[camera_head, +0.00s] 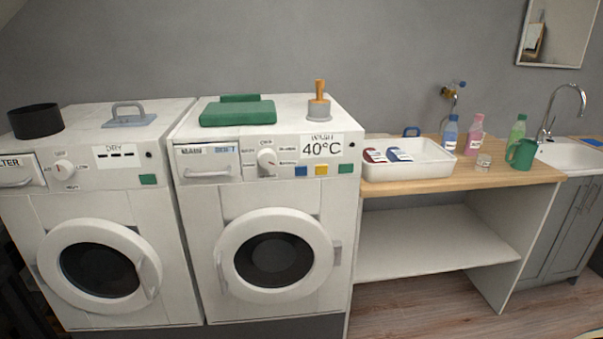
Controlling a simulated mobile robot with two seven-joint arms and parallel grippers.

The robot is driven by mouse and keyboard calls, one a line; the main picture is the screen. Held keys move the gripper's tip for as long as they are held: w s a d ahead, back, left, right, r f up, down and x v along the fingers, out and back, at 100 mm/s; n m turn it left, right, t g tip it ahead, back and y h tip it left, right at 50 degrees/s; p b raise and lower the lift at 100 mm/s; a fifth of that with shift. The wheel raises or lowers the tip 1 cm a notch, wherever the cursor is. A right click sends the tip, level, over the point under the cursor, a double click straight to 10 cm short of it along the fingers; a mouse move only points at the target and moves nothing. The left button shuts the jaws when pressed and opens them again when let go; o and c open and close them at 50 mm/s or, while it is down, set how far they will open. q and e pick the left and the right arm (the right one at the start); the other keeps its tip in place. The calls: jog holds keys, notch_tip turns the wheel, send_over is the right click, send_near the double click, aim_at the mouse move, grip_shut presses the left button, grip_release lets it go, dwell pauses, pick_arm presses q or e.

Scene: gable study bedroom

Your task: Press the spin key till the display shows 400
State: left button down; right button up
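The washing machine (205,220) stands right of the dryer, its round door (276,255) shut. Its display (322,147) reads "WASH" and "40°C". Under the display sit a blue key (301,171), a yellow key (321,170) and a green key (345,168); their labels are too small to read, so I cannot tell which is the spin key. A dial (266,158) and a detergent drawer (208,162) are to the left on the same panel. Neither of my grippers shows in this view.
The dryer (100,215) stands at left with a dark pot (36,121) on top. A white tray (435,163), bottles and a green mug (522,155) stand on the wooden counter.

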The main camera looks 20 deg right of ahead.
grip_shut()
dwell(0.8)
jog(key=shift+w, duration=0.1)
